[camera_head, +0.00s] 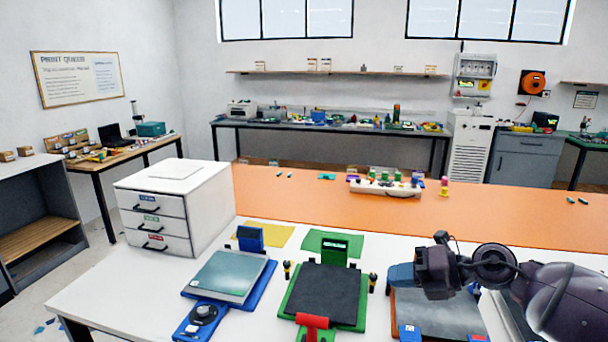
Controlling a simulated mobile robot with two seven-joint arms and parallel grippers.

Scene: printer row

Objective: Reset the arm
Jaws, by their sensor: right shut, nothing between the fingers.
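My right arm comes in from the right edge over the front right of the white table. Its gripper (401,276) is shut and empty, pointing left. It is above the left part of a printer with a grey plate (440,312), and covers part of it. My left gripper is not in view. A green printer with a dark plate (322,291) stands just left of the gripper. A blue printer with a pale green plate (229,275) stands further left.
A white drawer cabinet (205,195) with three shut drawers stands at the table's back left. A green mat (350,243) and a yellow mat (275,235) lie behind the printers. An orange surface (290,204) behind holds a white rack (385,188) with several coloured pieces.

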